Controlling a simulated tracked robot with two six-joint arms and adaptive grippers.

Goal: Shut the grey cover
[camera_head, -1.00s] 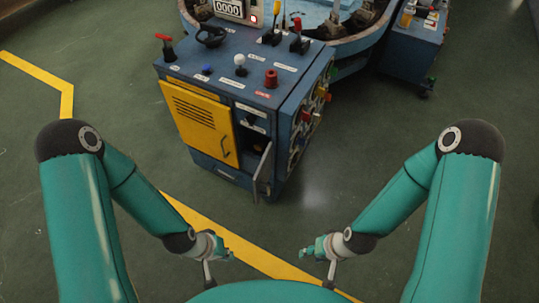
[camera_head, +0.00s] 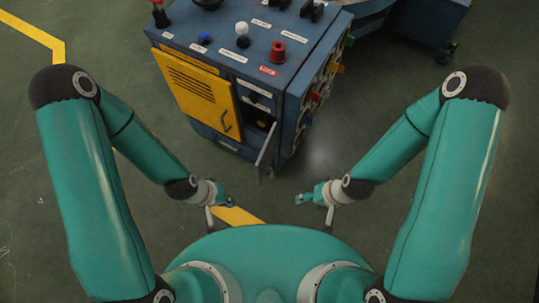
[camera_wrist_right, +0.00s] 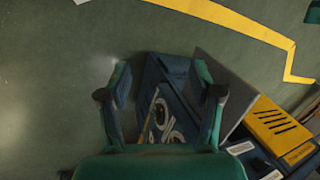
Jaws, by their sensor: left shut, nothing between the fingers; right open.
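The grey cover (camera_head: 267,153) is a small flat door on the front of a blue cabinet, right of a yellow door. It stands open, swung outward from a dark compartment (camera_head: 260,117). In the right wrist view the grey cover (camera_wrist_right: 224,88) shows as a slanted panel, partly behind the right-hand finger. My left gripper (camera_head: 230,201) is shut and empty, below and left of the cover. My right gripper (camera_head: 302,198) is below and right of the cover, apart from it. Its fingers are spread in the right wrist view (camera_wrist_right: 160,80), with nothing held between them.
The blue cabinet (camera_head: 225,140) carries a closed yellow door (camera_head: 200,95), with a red knob (camera_head: 277,52) and a white knob (camera_head: 242,30) on top. Coloured controls line its right side. The green floor between my arms and the cabinet is clear.

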